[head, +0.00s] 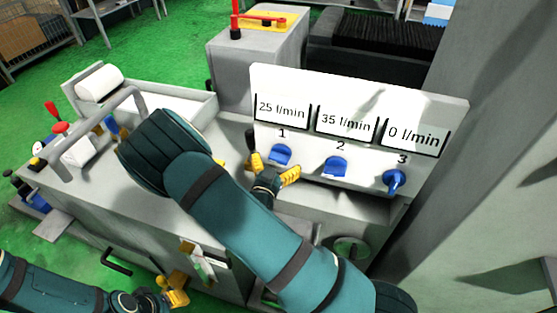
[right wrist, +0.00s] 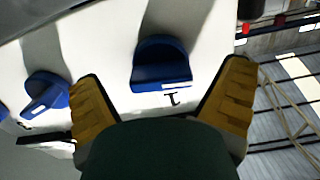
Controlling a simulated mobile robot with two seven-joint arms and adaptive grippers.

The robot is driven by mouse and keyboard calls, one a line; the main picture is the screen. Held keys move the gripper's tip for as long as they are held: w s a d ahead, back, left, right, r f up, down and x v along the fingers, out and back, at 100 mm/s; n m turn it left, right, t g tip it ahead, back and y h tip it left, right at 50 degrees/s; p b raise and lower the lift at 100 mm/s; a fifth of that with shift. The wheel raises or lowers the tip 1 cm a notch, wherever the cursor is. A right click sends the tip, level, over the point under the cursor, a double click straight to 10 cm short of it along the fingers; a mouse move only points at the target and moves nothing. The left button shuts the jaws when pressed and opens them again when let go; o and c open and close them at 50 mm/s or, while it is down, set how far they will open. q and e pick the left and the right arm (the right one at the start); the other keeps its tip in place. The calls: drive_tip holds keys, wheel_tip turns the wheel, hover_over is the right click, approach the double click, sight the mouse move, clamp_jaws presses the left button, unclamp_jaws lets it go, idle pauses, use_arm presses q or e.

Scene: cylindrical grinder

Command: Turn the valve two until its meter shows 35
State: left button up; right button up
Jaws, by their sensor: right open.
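A white panel (head: 360,85) carries three meters and three blue valves. Valve two (head: 335,168) sits below the middle meter (head: 345,122), which reads 35 l/min. Valve one (head: 281,155) is under a meter reading 25 l/min, and valve three (head: 395,181) under one reading 0 l/min. My right gripper (head: 273,170) is open in front of valve one. In the right wrist view valve one (right wrist: 162,65) lies ahead between the spread yellow fingers, apart from them, and valve two (right wrist: 46,95) is to the left. My left gripper (head: 171,291) is low at the left; its opening is unclear.
The grey machine housing (head: 150,210) stands below and left of the panel. A grey bent handle (head: 95,125) and a red knob (head: 61,128) stick up at the left. A large grey column (head: 480,150) bounds the right side. Green floor is open at upper left.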

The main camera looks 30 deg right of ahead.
drive_tip(key=shift+w+d, duration=0.5)
drive_tip(key=shift+d, duration=0.05)
drive_tip(key=c, duration=1.2)
drive_tip(key=n, duration=0.3)
drive_tip(key=shift+s+p, duration=0.1)
drive_tip(key=shift+p, duration=0.25)
drive_tip(key=o, duration=1.2)
